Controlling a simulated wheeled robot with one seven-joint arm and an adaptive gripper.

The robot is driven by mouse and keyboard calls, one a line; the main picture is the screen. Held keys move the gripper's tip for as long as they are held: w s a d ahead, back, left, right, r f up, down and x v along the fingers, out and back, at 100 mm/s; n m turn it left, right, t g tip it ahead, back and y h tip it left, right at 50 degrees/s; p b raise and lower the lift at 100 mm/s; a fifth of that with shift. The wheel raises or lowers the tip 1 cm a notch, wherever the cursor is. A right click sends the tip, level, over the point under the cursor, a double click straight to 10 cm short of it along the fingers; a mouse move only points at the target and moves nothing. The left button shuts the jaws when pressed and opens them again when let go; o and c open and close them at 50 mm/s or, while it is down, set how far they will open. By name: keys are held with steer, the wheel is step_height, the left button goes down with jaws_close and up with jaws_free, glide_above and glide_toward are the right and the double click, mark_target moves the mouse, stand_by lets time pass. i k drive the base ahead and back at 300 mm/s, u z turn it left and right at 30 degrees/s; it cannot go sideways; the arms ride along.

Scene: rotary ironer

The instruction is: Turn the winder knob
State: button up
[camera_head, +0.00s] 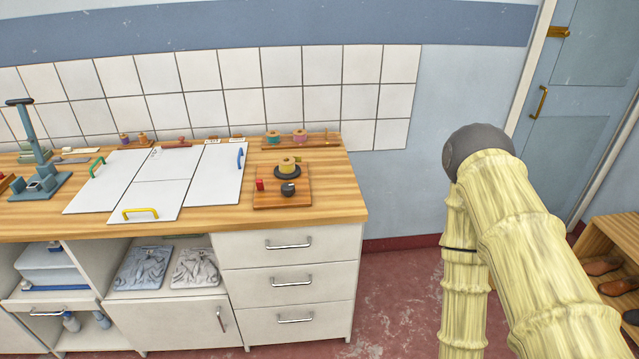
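The winder is a small orange-brown wooden board (300,202) on the right part of the worktop. A spool of yellow thread (287,164) stands on a black disc (289,173) on it. A dark round knob (288,189) sits on the board in front of the disc. A small red block (260,184) is at the board's left. My arm, in a pale yellow sleeve with a dark grey joint, rises at the right, apart from the worktop. My gripper is not in view.
White panels with green, yellow and blue handles (168,180) lie left of the winder. A rack with spools (318,142) stands behind it. A blue-grey press (42,182) is far left. Drawers (285,265) are below. A shoe shelf (596,232) and door stand right.

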mark_target(288, 189)
steer(key=z, duration=0.3)
steer(key=i, duration=0.45)
steer(key=u, duration=1.1)
